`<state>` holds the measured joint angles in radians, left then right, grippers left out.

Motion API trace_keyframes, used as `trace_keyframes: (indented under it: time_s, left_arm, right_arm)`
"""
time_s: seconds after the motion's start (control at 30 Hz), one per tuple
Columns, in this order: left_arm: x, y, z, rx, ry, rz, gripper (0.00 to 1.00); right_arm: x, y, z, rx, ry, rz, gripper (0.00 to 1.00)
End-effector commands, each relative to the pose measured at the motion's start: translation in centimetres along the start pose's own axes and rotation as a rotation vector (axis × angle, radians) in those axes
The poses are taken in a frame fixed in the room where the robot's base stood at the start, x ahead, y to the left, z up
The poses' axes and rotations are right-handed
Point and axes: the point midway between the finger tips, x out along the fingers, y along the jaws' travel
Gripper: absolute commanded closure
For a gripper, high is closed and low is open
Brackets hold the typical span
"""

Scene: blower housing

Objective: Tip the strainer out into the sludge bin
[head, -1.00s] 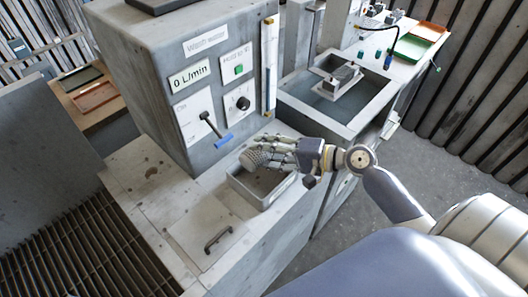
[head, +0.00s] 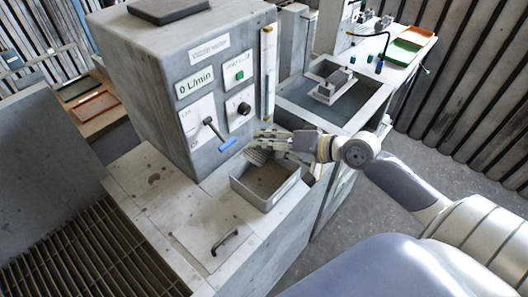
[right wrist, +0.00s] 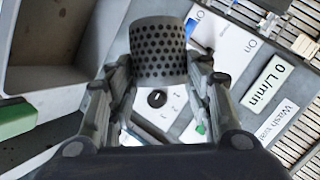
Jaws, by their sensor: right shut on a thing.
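The strainer is a grey perforated cylinder in the head view (head: 257,156), over the back edge of the sludge bin. It looks tilted in my grip. It also shows large in the right wrist view (right wrist: 158,52), where its contents cannot be seen. My right gripper (head: 271,145) is shut on it, one finger on each side in the right wrist view (right wrist: 162,70). The sludge bin is an open grey rectangular box (head: 252,193) on the worktop, below the gripper; its visible floor looks brownish and bare. My left gripper is not in view.
The wash-water cabinet (head: 165,75) stands close behind the bin, with a blue-handled lever (head: 227,144) sticking out near the strainer. A water-filled basin (head: 300,88) lies behind my right wrist. A hatch with a dark handle (head: 224,242) is in front of the bin.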

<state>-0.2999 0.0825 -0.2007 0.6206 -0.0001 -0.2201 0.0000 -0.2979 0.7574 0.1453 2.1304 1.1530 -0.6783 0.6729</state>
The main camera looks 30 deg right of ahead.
Motion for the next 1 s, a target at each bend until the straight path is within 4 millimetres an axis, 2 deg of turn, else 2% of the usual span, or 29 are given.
trace_keyframes:
  time_s: [0.17,0.37,0.67,0.8,1.0]
  left_arm:
    - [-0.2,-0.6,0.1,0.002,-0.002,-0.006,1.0]
    - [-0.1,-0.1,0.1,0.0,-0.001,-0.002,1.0]
    - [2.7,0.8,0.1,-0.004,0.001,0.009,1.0]
    - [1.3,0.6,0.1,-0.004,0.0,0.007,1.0]
    - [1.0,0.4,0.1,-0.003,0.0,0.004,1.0]
  right_arm:
    - [-0.3,-0.6,-0.4,-0.07,0.02,0.022,0.81]
    - [-0.6,-1.4,-0.5,-0.198,0.058,0.072,0.81]
    - [-1.1,-2.9,-0.8,-0.477,0.141,0.187,0.81]
    - [-1.6,-4.0,-1.1,-0.588,0.173,0.239,0.81]
    - [-1.7,-4.6,-0.9,-0.743,0.218,0.302,0.81]
